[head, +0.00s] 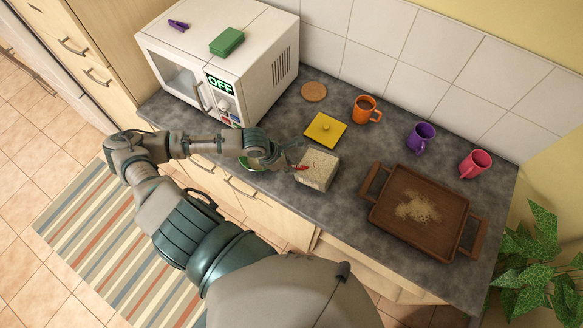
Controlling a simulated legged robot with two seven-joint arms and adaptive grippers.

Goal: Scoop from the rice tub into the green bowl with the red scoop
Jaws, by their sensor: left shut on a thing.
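The rice tub (321,170) is a squarish container full of pale grains, standing on the dark counter. My left gripper (280,163) is at the tub's left side and shut on the red scoop (300,168). Only a small part of the scoop shows, at the tub's left edge; whether it holds rice, or is in the tub or above it, I cannot tell. The green bowl (246,166) is mostly hidden behind my left gripper, left of the tub; its contents cannot be seen. My right gripper is not in view.
A yellow lid (325,130) lies behind the tub, with a round cork coaster (314,92) beyond. Orange (364,110), purple (418,139) and pink (474,164) mugs stand along the back. A brown tray (387,226) with spilled grains lies right. A microwave (260,75) stands left.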

